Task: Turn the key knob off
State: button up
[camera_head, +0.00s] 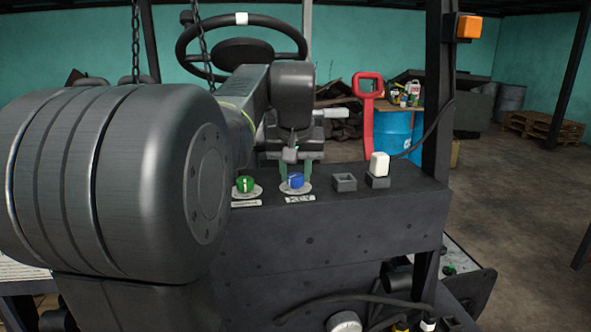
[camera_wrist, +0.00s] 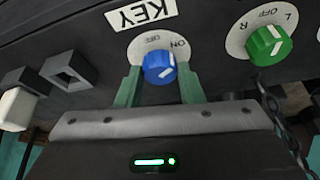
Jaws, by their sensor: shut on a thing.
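The blue key knob (camera_wrist: 158,67) sits on a pale round dial (camera_wrist: 140,46) marked ON and OFF, upside down in the wrist view. A white mark on the knob lies on the side toward ON. A KEY label (camera_wrist: 141,13) is beside the dial. The knob also shows in the head view (camera_head: 295,181) on the dark panel. My gripper (camera_wrist: 159,74) has its two green fingers on either side of the knob and is shut on it. The head view shows my gripper (camera_head: 295,172) reaching over the panel from behind. The finger contact points are partly hidden.
A green knob (camera_head: 245,184) stands close to the blue one. A square empty socket (camera_head: 344,182) and a white switch (camera_head: 379,164) are on the other side. A red lever (camera_head: 368,105) and steering wheel (camera_head: 241,45) rise behind. A large grey tank (camera_head: 110,170) fills the left.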

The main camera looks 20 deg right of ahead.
jog(key=n+y+p, duration=0.1)
jog(key=n, duration=0.2)
jog(key=n+y+p, duration=0.1)
jog(key=n+p, duration=0.1)
jog(key=shift+d+r+n+t, duration=0.2)
jog(key=shift+n+t, duration=0.1)
jog(key=shift+n, duration=0.1)
jog(key=n+y+p, duration=0.1)
jog(key=n+y, duration=0.1)
jog(key=n, duration=0.3)
jog(key=shift+d+f+p, duration=0.1)
jog(key=shift+p, duration=0.2)
jog(key=shift+n, duration=0.3)
jog(key=o, duration=1)
jog(key=w+v, duration=0.1)
jog(key=v, duration=1.2)
jog(key=shift+s+d+r+b, duration=0.2)
jog(key=shift+r+b, duration=0.25)
jog(key=shift+r, duration=0.05)
